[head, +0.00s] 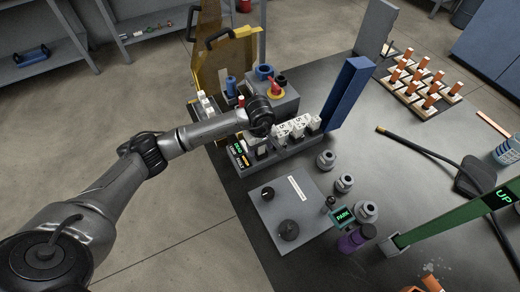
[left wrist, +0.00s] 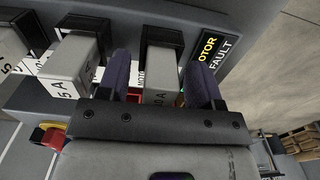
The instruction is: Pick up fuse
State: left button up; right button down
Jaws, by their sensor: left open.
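Grey-white fuses (head: 299,127) stand in a row of black holders on a grey fuse block at the table's far left side. My left gripper (left wrist: 160,75) is open, with its two dark blue fingers on either side of one fuse (left wrist: 162,68) labelled in amps, its first digit partly hidden. A gap shows between the fuse and each finger. A fuse marked 5 A (left wrist: 70,78) is just left of the fingers. In the head view the left gripper (head: 261,138) is over the block's left part, its fingertips mostly hidden. My right gripper is out of view.
A MOTOR FAULT display (left wrist: 208,50) is beside the fuse. A blue upright panel (head: 347,95) stands right of the fuses. A grey control box (head: 290,212) with knobs lies in front. A green bar marked UP (head: 455,215) crosses the right.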

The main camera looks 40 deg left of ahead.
pick_arm(q)
jog(key=shift+c, duration=0.3)
jog(key=c, duration=1)
jog(key=shift+o, duration=0.2)
jog(key=shift+r, duration=0.1)
